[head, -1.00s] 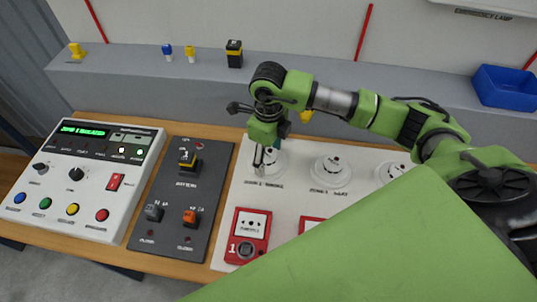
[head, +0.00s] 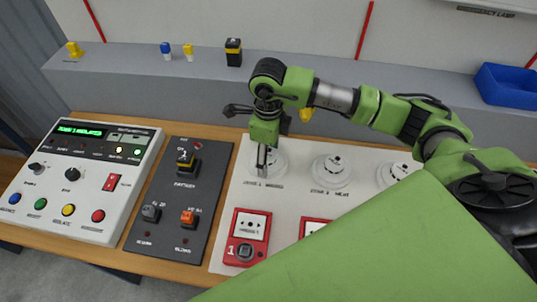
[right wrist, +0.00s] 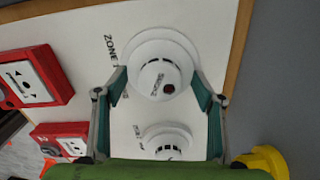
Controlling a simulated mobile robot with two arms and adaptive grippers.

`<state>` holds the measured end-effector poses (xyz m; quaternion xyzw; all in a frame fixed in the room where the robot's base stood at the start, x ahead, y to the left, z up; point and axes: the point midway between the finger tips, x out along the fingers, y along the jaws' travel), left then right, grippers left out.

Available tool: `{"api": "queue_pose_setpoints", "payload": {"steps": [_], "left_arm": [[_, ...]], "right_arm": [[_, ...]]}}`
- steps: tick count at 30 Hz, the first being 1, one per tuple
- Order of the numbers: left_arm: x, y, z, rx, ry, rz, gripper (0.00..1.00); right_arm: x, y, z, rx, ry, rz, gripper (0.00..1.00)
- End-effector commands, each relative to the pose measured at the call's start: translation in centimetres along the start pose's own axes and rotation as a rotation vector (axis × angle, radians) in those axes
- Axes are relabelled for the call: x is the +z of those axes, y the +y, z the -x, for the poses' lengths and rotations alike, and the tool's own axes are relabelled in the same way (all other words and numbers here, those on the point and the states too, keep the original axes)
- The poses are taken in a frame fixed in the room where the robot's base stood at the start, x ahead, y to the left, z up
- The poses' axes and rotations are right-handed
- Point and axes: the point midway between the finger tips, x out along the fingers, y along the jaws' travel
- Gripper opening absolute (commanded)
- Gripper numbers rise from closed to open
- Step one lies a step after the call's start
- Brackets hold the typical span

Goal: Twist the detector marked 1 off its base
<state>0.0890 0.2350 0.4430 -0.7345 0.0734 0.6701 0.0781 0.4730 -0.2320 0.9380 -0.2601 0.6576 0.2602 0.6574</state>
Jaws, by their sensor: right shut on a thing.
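The left detector (head: 279,163) is a white dome on a round white base, printed as zone 1 on the white board. In the right wrist view the detector (right wrist: 156,72) shows a dark red spot and dark slots, and sits within its wider base (right wrist: 165,38). My right gripper (head: 264,168) reaches down over it from above. Its two teal-padded fingers lie on either side of the dome and are shut on it. In the head view the gripper partly hides the detector. My left gripper is in neither view.
Another white detector (head: 331,170) stands to the right, with a third beyond it. Red call points (head: 247,237) sit in front on the board. A black switch panel (head: 170,215) and a white control panel (head: 82,180) are on the left. A blue bin (head: 506,86) is on the back ledge.

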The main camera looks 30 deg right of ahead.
Motion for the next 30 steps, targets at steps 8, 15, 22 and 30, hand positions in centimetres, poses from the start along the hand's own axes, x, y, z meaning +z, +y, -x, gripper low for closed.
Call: {"api": "queue_pose_setpoints", "payload": {"steps": [8,15,22,30], "left_arm": [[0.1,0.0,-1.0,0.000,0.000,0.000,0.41],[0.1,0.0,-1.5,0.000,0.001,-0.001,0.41],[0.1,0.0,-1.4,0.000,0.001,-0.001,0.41],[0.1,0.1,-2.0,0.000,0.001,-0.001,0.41]], "right_arm": [[0.0,-0.1,-0.1,-0.001,-0.001,0.082,0.40],[0.0,-0.1,0.0,-0.001,-0.001,0.135,0.40],[0.0,-0.1,0.0,-0.001,-0.001,0.141,0.40],[0.0,-0.1,-0.1,-0.001,-0.001,0.174,0.40]]}}
